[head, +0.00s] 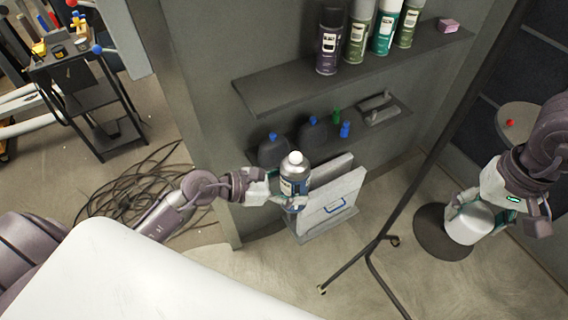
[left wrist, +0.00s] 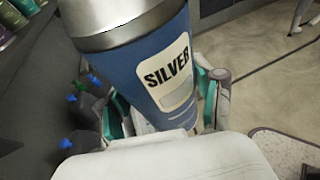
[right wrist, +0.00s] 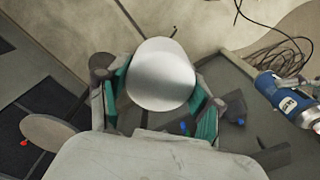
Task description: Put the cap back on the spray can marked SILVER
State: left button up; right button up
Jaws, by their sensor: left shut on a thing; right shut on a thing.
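The spray can marked SILVER (head: 294,174) is blue with a silver top and a white nozzle. My left gripper (head: 284,190) is shut around its body and holds it about upright in the air in front of the shelves. The SILVER label shows in the left wrist view (left wrist: 167,66). The can also appears at the right of the right wrist view (right wrist: 285,97). My right gripper (head: 466,219) is shut on the silver cap (head: 467,226), well apart from the can to the right. The cap shows between the fingers in the right wrist view (right wrist: 161,76).
Several spray cans (head: 327,42) and a pink block (head: 448,26) stand on the upper shelf (head: 262,94). Dark bottles with blue caps (head: 312,131) stand on the lower shelf. A thin dark stand (head: 411,180) rises between my grippers. A white surface (head: 140,275) fills the lower left.

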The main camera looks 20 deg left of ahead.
jog(key=shift+d+r, duration=0.1)
jog(key=shift+r, duration=0.1)
jog(key=shift+a+r, duration=0.15)
jog(key=shift+a, duration=0.2)
jog(key=shift+d, duration=0.15)
